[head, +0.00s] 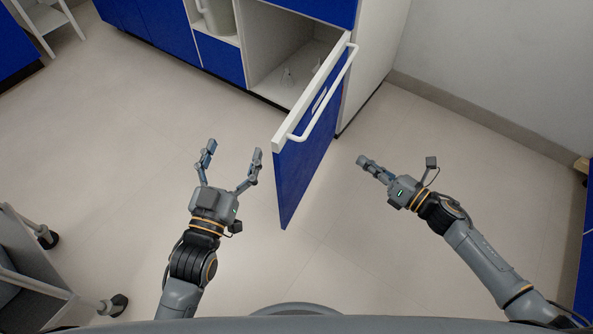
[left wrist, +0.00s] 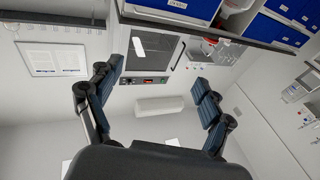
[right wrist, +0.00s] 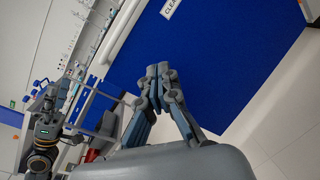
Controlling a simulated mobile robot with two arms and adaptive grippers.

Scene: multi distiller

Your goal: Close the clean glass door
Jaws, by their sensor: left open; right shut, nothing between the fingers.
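The blue cabinet door (head: 310,150) with a white top edge and a white bar handle (head: 325,97) stands swung open in the head view. In the right wrist view its blue face (right wrist: 215,60) shows part of a white label (right wrist: 170,8), cut off by the frame's edge. My right gripper (head: 362,162) is shut and empty, to the right of the door on its handle side, apart from it. My left gripper (head: 234,148) is open and empty, to the left of the door. It also shows in the left wrist view (left wrist: 165,90).
The open cabinet compartment (head: 270,60) holds a few small clear glass items (head: 287,75). A jug (head: 217,18) stands on the shelf beside it. A wheeled cart (head: 35,265) is at lower left. The floor right of the door is clear up to the wall.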

